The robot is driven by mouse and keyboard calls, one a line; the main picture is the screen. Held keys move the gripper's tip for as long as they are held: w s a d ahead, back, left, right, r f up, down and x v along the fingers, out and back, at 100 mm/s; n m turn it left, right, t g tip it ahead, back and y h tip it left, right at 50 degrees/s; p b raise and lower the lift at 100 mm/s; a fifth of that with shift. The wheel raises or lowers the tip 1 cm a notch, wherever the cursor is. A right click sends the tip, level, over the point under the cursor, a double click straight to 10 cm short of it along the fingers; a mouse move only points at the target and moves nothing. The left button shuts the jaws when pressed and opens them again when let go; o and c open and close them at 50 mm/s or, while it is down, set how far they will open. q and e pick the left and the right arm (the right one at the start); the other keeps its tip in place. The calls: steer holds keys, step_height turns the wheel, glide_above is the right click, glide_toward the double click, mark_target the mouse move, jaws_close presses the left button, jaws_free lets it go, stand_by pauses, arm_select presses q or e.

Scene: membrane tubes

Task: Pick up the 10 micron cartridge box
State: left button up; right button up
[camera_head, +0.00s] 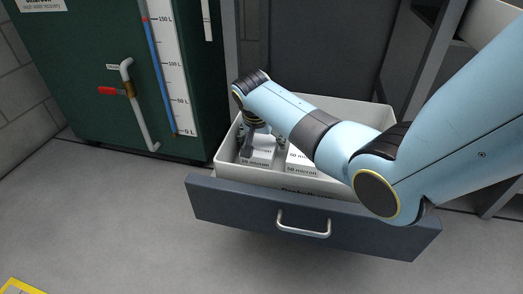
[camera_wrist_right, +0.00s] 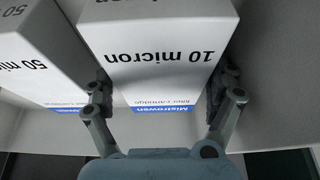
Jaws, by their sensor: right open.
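The 10 micron cartridge box (camera_wrist_right: 160,50) is white with a blue band and upside-down lettering in the right wrist view. My right gripper (camera_wrist_right: 163,100) is open, with one finger at each side of this box. Whether the fingers touch it I cannot tell. In the head view my right gripper (camera_head: 262,142) reaches down into the left part of a white bin (camera_head: 240,172), and I cannot make out the 10 micron label there. My left gripper is not in view.
A white 50 micron box (camera_wrist_right: 40,55) stands close left of the 10 micron box in the wrist view. The bin sits in an open drawer (camera_head: 250,208) with a metal handle (camera_head: 303,228). A green tank (camera_head: 95,70) with pipes stands left.

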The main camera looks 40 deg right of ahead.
steer(key=shift+w, duration=0.1)
steer(key=c, duration=1.1)
